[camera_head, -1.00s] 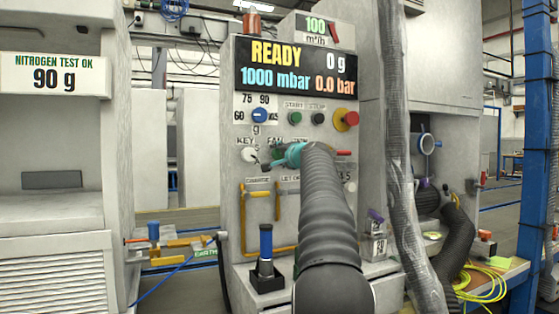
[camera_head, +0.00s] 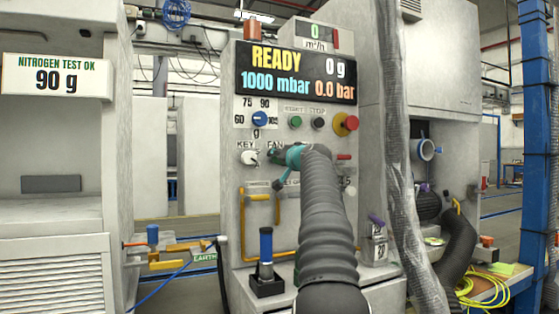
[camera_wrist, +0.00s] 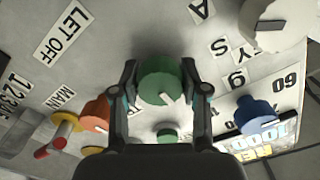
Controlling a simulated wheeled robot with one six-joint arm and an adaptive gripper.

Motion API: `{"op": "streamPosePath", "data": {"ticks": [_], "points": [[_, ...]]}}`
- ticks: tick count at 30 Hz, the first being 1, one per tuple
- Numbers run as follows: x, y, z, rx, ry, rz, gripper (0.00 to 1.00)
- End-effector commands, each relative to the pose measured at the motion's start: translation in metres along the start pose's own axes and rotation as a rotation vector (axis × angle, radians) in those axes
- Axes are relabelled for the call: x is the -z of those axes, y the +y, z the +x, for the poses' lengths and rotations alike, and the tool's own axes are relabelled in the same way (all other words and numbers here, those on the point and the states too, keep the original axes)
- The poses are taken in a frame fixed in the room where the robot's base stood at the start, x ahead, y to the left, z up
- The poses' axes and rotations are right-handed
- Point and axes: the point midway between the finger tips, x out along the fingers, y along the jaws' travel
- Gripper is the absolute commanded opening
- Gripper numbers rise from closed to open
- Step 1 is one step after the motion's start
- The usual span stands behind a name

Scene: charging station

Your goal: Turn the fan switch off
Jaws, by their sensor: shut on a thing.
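The fan switch is a round green knob (camera_wrist: 156,72) with a white pointer mark, on the grey panel. My gripper (camera_wrist: 160,87) is shut on it in the wrist view, one dark finger on each side. In the head view my gripper (camera_head: 277,155) is at the panel just below the FAN label, and it and my arm mostly hide the knob. The flow display (camera_head: 316,34) on top of the station reads 0 m³/h.
The white key knob (camera_head: 249,157) is close on the left. The blue dial (camera_head: 259,118), green start button (camera_head: 295,122), black stop button (camera_head: 318,123) and red emergency button (camera_head: 351,122) are above. A wrapped hose (camera_head: 394,130) hangs to the right.

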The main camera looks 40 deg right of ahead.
Motion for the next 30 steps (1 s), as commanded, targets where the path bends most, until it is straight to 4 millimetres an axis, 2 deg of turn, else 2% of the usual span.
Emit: {"op": "streamPosePath", "data": {"ticks": [13,14,16,17,30], "points": [[-0.0012,0.0013,0.0005,-0.002,-0.003,-0.010,0.10],[-0.0012,0.0013,0.0005,-0.002,-0.003,-0.010,0.50],[-0.0011,0.0012,0.0005,-0.002,-0.003,-0.010,0.67],[-0.0010,0.0012,0.0004,-0.001,-0.002,-0.010,0.70],[0.0005,-0.0002,-0.0045,0.000,-0.001,-0.007,0.70]]}}
